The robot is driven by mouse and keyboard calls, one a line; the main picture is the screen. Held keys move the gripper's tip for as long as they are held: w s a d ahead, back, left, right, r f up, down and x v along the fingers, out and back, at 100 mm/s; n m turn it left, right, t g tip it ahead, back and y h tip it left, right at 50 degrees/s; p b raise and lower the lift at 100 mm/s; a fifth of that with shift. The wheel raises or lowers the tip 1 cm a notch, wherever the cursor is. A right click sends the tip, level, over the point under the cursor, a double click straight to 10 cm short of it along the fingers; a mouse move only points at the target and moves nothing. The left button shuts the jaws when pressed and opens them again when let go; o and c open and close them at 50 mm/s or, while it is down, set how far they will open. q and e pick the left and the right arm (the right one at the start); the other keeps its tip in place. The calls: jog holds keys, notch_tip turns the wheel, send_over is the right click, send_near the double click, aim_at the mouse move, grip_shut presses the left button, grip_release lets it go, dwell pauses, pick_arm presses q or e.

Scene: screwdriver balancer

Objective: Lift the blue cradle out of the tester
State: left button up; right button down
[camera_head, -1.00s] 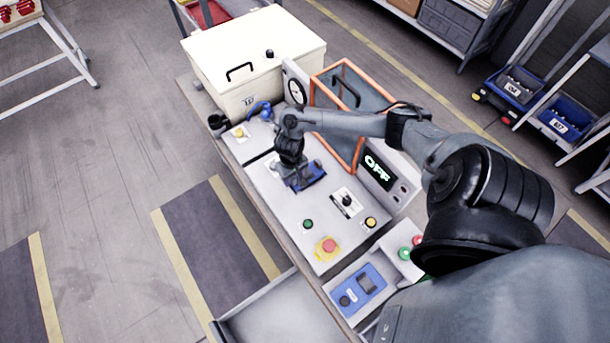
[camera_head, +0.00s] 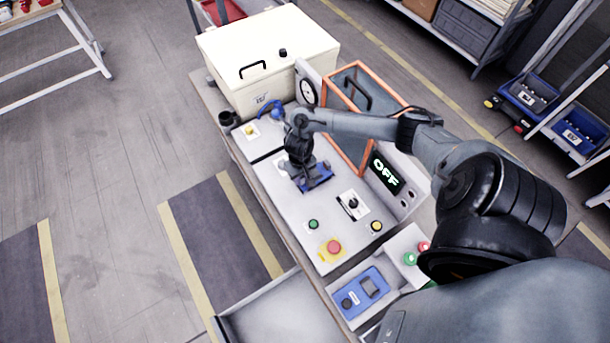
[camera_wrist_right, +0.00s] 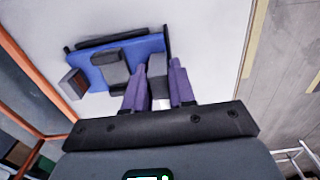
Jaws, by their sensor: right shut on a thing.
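The blue cradle (camera_head: 319,178) is a small blue plate with dark blocks on it, at the middle of the light grey tester panel (camera_head: 285,205). My right gripper (camera_head: 306,176) points down over it and hides part of it. In the right wrist view the cradle (camera_wrist_right: 97,72) shows as a blue plate with dark uprights and a dark bar along its edge. There the purple fingers of my right gripper (camera_wrist_right: 158,84) are shut on a grey block at the cradle's side. Whether the cradle touches the panel is hard to tell. My left gripper is out of view.
An orange-framed clear guard (camera_head: 352,110) stands behind the arm, beside a display (camera_head: 385,174) reading OFF. A red stop button (camera_head: 334,246) and smaller buttons sit on the front panel. A cream box (camera_head: 268,60) and a blue handle (camera_head: 271,108) are at the far end.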

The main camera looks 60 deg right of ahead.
jog(key=shift+r, duration=0.55)
notch_tip(320, 180, up, 4)
jog(key=shift+f+p, duration=0.2)
jog(key=shift+p, duration=0.4)
jog(key=s+a+r+p, duration=0.1)
jog(key=s+r, duration=0.2)
jog(key=s, duration=0.2)
jog(key=s+r+p, duration=0.1)
jog(key=s+r, duration=0.2)
jog(key=s, duration=0.3)
notch_tip(320, 180, up, 14)
jog(key=p, duration=1.5)
jog(key=shift+s+a, duration=0.15)
jog(key=shift+s, duration=0.15)
jog(key=shift+r, duration=0.1)
